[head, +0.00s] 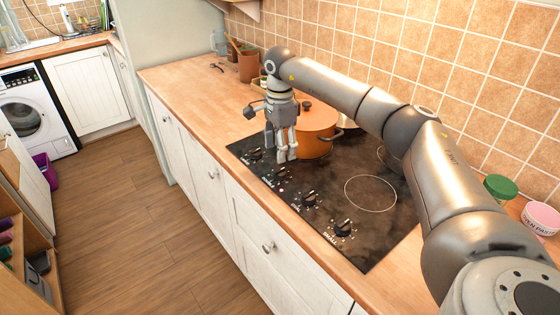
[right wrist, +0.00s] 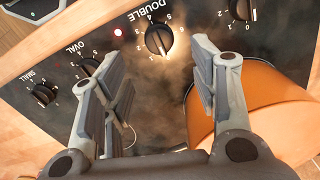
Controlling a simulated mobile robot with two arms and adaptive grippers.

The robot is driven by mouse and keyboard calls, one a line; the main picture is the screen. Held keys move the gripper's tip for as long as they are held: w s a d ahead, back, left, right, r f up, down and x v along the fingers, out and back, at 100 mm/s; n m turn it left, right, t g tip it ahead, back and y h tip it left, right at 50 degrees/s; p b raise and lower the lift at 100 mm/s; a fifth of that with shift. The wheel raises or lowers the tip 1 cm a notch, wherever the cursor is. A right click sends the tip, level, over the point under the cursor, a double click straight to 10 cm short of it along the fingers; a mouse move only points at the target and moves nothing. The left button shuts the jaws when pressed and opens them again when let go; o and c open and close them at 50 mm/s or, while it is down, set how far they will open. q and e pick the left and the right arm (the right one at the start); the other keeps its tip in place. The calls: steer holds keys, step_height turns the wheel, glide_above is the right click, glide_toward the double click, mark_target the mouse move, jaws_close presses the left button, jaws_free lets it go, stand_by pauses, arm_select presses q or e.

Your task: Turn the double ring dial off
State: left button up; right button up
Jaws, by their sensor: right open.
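The double ring dial (right wrist: 159,40) is a black knob labelled DOUBLE on the dark hob (right wrist: 150,100). In the right wrist view it lies just beyond my fingertips, roughly between them. A red light (right wrist: 118,32) glows beside it. Its exact setting is hard to read. In the head view the dial (head: 281,172) is small and close to my fingers. My right gripper (head: 281,153) points down over the hob's far left part. In the right wrist view the gripper (right wrist: 160,62) is open and empty, with its fingers on either side of the dial. My left gripper is out of view.
An orange pot (head: 318,132) stands right beside my right gripper. The OVAL dial (right wrist: 90,65), the SMALL dial (right wrist: 43,95) and another dial (right wrist: 243,9) flank the double dial. A green-lidded jar (head: 500,190) and a pink-topped tub (head: 541,218) stand right of the hob.

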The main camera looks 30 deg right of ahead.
steer(key=shift+r, duration=2.2)
steer(key=shift+f, duration=0.1)
